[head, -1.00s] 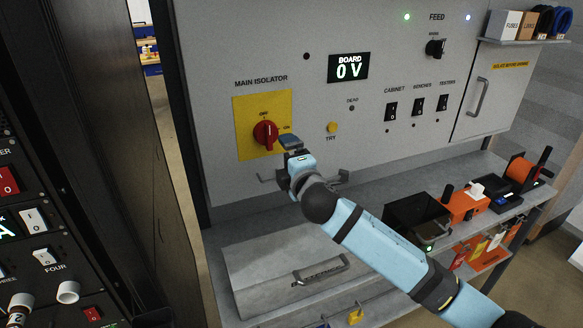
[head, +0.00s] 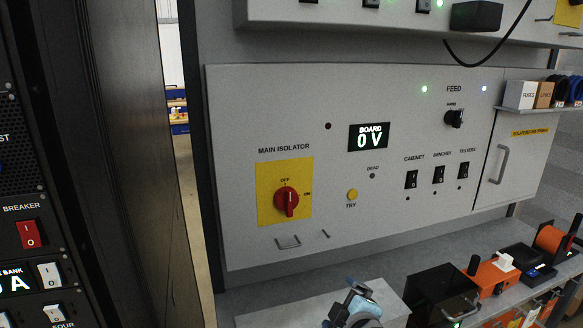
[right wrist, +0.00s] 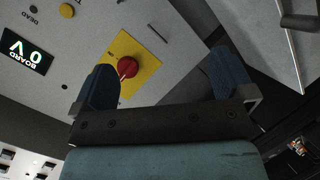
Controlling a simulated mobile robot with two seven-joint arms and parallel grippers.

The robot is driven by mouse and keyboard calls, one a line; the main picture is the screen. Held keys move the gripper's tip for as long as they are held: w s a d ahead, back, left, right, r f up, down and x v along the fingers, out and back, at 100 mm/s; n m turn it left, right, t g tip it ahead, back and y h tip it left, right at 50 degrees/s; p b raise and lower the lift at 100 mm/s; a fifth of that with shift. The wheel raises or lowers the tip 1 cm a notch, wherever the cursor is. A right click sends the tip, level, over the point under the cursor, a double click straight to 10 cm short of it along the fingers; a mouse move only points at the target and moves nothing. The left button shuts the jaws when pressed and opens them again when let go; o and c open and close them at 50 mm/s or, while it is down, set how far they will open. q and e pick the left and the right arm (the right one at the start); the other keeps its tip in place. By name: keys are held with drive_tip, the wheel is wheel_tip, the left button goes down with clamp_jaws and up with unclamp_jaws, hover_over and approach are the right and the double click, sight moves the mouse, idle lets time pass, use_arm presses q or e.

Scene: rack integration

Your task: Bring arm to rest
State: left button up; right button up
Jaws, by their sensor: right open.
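My right gripper (head: 355,292) is low in the head view, in front of the grey panel (head: 240,200) and below the main isolator. It is apart from the isolator's red knob (head: 286,201), which sits on a yellow plate (head: 264,214) with its handle upright, in line with OFF. In the right wrist view the two blue fingers (right wrist: 163,85) stand wide apart with nothing between them. The red knob (right wrist: 128,67) shows beyond them, nearer the left finger. Most of my right arm is below the head view's edge. My left gripper is out of view.
The board display (head: 370,137) reads 0 V. A grey bench (head: 400,265) runs below the panel, with a black box (head: 440,292) and an orange device (head: 493,273) on it to the right. A dark rack (head: 30,170) stands close on the left.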

drive_tip(key=s+d+f+m+g+h, duration=0.1)
drive_tip(key=s+d+f+m+g, duration=0.3)
drive_tip(key=s, duration=0.7)
drive_tip(key=s+d+f+m+g, duration=0.35)
drive_tip(key=s+d, duration=0.25)
drive_tip(key=s, duration=0.5)
drive_tip(key=s+d+f+m+g+h, duration=0.1)
drive_tip(key=s+d+f+m+g, duration=0.3)
drive_tip(key=s, duration=0.7)
drive_tip(key=w+a+f+t+y, duration=0.1)
drive_tip(key=w+f+t, duration=0.1)
drive_tip(key=f+t, duration=0.1)
drive_tip(key=w+a+f+t+y, duration=0.1)
drive_tip(key=w+a+f+t, duration=0.1)
drive_tip(key=f, duration=0.4)
drive_tip(key=w+a+f+n+t, duration=0.1)
drive_tip(key=w+a+f+t, duration=0.1)
drive_tip(key=w+f+t, duration=0.1)
wheel_tip(320, 180, down, 2)
drive_tip(key=shift+a+t+y, duration=0.25)
drive_tip(key=shift+t+y, duration=0.15)
drive_tip(key=shift+t, duration=0.15)
